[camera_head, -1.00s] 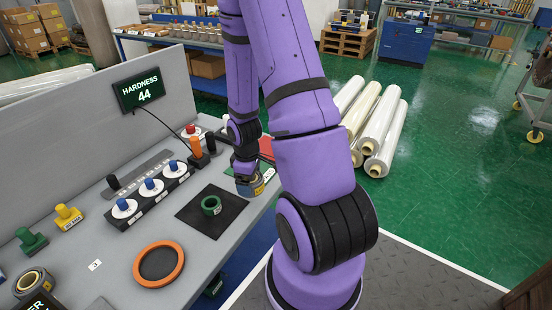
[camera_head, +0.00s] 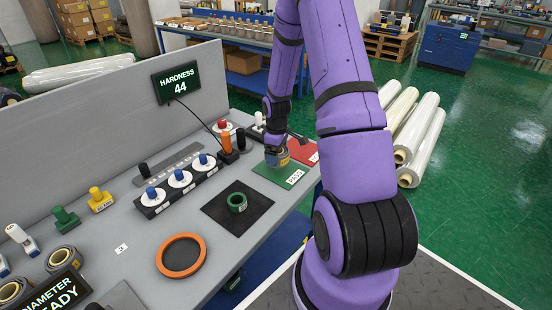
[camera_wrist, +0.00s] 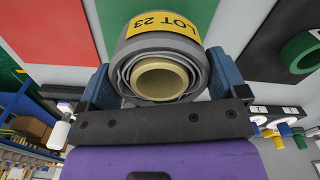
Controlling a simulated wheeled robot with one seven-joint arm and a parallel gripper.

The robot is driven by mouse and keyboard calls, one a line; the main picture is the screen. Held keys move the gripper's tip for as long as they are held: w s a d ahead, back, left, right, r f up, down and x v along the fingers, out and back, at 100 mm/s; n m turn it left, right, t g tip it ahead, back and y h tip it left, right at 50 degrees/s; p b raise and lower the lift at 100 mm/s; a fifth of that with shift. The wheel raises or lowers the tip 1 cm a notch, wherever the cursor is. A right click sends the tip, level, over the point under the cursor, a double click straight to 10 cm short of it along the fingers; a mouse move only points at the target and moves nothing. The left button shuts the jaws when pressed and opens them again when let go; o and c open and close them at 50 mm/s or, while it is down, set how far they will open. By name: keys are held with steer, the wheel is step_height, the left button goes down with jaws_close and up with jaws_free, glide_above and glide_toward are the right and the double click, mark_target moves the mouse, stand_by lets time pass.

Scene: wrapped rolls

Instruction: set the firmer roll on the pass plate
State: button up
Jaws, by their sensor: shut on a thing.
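My gripper (camera_head: 277,158) is shut on a grey wrapped roll (camera_wrist: 160,52) with a yellow "LOT 23" label and a pale core. In the head view this roll is at or just above the green pass plate (camera_head: 270,172), marked "PASS"; I cannot tell whether it touches. The plate also shows behind the roll in the wrist view (camera_wrist: 238,22). More grey rolls (camera_head: 62,257) lie at the left end of the bench. The hardness display (camera_head: 177,82) reads 44.
A red plate (camera_head: 304,150) lies just beyond the pass plate. A green ring (camera_head: 237,202) sits on a black mat (camera_head: 215,212) nearer me. An orange ring (camera_head: 181,256), a row of blue-knobbed pieces (camera_head: 180,179) and an upright grey panel (camera_head: 100,105) are to the left.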

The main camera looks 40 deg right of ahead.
steer(key=shift+w+d, duration=0.3)
steer(key=shift+w, duration=0.15)
steer(key=shift+f, duration=1.8)
